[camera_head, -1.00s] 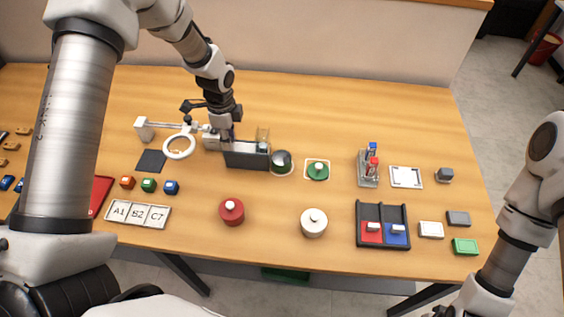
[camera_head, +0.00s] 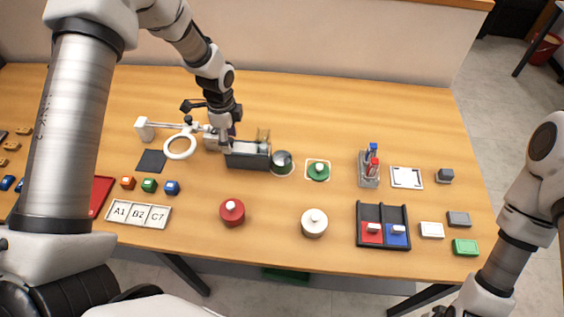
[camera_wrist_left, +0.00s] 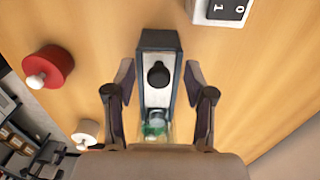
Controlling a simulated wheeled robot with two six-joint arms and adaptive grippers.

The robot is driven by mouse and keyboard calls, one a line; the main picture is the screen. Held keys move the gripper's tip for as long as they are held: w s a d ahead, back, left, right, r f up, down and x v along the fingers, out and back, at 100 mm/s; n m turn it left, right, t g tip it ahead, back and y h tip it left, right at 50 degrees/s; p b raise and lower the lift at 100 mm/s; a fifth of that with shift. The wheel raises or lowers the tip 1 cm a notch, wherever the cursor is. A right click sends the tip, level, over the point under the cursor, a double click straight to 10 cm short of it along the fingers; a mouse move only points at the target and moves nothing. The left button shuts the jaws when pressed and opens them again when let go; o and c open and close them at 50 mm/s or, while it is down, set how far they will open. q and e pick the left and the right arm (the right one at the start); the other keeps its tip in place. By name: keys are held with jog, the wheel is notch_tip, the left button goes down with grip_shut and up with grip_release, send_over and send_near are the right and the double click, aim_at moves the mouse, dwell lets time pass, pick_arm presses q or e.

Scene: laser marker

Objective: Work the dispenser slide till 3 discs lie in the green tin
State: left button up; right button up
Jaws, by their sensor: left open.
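The dark grey dispenser (camera_head: 247,160) stands on the table with a clear upright tube (camera_head: 263,135) at its back right. My left gripper (camera_head: 225,143) is over its left part. In the left wrist view my left gripper (camera_wrist_left: 159,90) is open, its fingers on either side of the dispenser's top (camera_wrist_left: 157,42) and a black round knob (camera_wrist_left: 158,76). Something green (camera_wrist_left: 153,126) shows at the lower end there, partly hidden by the gripper body. My right gripper is out of view.
A magnifier ring (camera_head: 180,146) and a switch box (camera_head: 211,139) stand left of the dispenser. A red pot (camera_head: 232,212) and a white pot (camera_head: 313,223) stand in front. The back of the table is clear.

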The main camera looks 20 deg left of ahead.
pick_arm(q)
notch_tip(320, 180, up, 7)
jog(key=p, duration=0.5)
jog(key=shift+f, duration=0.1)
dwell(0.4)
